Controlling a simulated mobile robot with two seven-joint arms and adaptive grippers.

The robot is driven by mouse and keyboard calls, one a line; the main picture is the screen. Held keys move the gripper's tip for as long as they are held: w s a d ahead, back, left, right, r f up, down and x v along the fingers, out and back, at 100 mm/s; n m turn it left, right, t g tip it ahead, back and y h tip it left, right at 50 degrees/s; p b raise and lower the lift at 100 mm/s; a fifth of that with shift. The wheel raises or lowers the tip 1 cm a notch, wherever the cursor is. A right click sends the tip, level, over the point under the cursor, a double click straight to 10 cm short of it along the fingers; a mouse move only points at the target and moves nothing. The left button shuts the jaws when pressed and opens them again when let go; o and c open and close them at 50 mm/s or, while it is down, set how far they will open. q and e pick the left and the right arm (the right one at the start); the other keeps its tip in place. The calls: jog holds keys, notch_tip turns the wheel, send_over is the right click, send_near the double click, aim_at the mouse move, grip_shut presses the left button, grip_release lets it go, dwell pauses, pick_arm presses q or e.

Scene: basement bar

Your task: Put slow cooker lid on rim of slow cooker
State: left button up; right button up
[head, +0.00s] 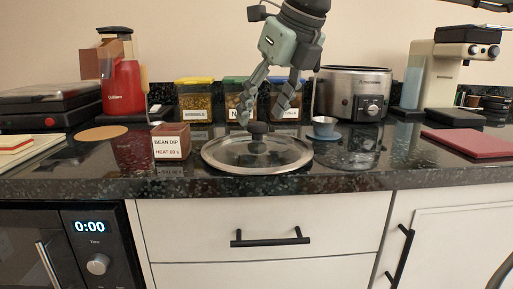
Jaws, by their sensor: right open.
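The glass slow cooker lid (225,153) lies flat on the dark counter near its front edge, with a metal rim and a black knob (257,129) on top. My right gripper (269,118) points down over the lid from above, its two fingers spread to either side above the knob; the gripper is open and holds nothing. The slow cooker (341,92) stands at the back of the counter, right of the gripper. It is silver, with a black dial on its front and no lid on its rim. My left gripper is not in view.
A red blender (122,80), a coffee machine (443,75) and a red board (468,142) are farther out.

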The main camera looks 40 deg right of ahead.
aim_at(257, 123)
jog(key=x, duration=0.4)
jog(key=shift+r, duration=0.1)
grip_shut()
